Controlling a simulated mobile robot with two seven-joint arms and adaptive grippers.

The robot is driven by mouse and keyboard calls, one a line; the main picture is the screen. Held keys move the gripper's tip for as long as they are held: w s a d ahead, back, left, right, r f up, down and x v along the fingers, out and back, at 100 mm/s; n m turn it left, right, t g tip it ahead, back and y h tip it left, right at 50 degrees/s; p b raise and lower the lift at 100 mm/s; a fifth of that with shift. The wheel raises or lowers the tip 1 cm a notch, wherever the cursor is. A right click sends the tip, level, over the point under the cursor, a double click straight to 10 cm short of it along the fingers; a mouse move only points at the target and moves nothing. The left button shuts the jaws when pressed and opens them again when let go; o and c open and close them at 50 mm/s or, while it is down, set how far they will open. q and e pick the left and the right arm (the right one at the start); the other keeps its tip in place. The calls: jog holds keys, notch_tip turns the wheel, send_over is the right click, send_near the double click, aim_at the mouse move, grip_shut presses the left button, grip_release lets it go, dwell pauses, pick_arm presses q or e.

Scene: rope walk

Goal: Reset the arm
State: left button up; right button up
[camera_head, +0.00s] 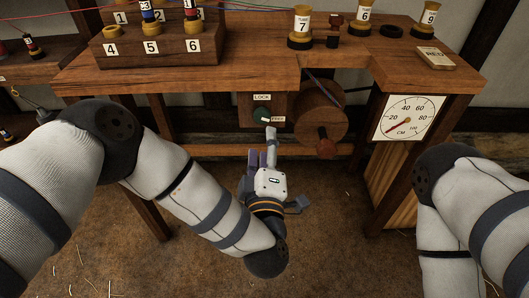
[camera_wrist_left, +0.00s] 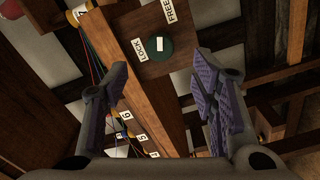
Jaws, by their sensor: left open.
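My left gripper (camera_head: 262,153) is in front of the wooden bench, below the tabletop and close to the lock plate. In the left wrist view the left gripper (camera_wrist_left: 162,92) has its two fingers wide apart with nothing between them. A green round knob (camera_head: 263,114) with a light mark sits on the plate between the words LOCK and FREE. The same knob (camera_wrist_left: 159,48) shows beyond the fingertips in the left wrist view, apart from them. My right arm (camera_head: 450,200) enters at the right; its gripper is out of the picture.
A wooden drum (camera_head: 318,110) hangs right of the knob. A dial (camera_head: 408,117) marked CM is on the bench's right side. Floor in front is open.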

pick_arm(q)
jog(key=s, duration=0.2)
jog(key=shift+s, duration=0.3)
jog(key=s+a+f+m+g+h+p, duration=0.2)
jog(key=s+a+f+m+g, duration=0.35)
jog(key=s+f, duration=0.35)
jog(key=s+a+f+m+g+h+p, duration=0.15)
jog(key=s+a+f+m+g, duration=0.35)
jog(key=s, duration=0.5)
jog(key=s+a+m+g+y, duration=0.1)
jog(key=s+a+g, duration=0.2)
jog(key=s, duration=0.5)
jog(key=s+a+m+g+y+p, duration=0.1)
jog(key=s+a+g, duration=0.2)
jog(key=s+a, duration=0.2)
jog(key=s+a+r+m+g+y+p, duration=0.1)
jog(key=s+a+g, duration=0.3)
jog(key=s, duration=0.6)
jog(key=shift+s+a, duration=0.15)
jog(key=shift+s, duration=0.25)
pick_arm(e)
jog(key=w+r+t, duration=0.2)
jog(key=w+r, duration=0.4)
jog(key=shift+r, duration=0.35)
pick_arm(q)
jog(key=shift+w+y, duration=0.1)
jog(key=shift+y, duration=0.15)
pick_arm(e)
jog(key=shift+o, duration=0.2)
jog(key=shift+w, duration=0.1)
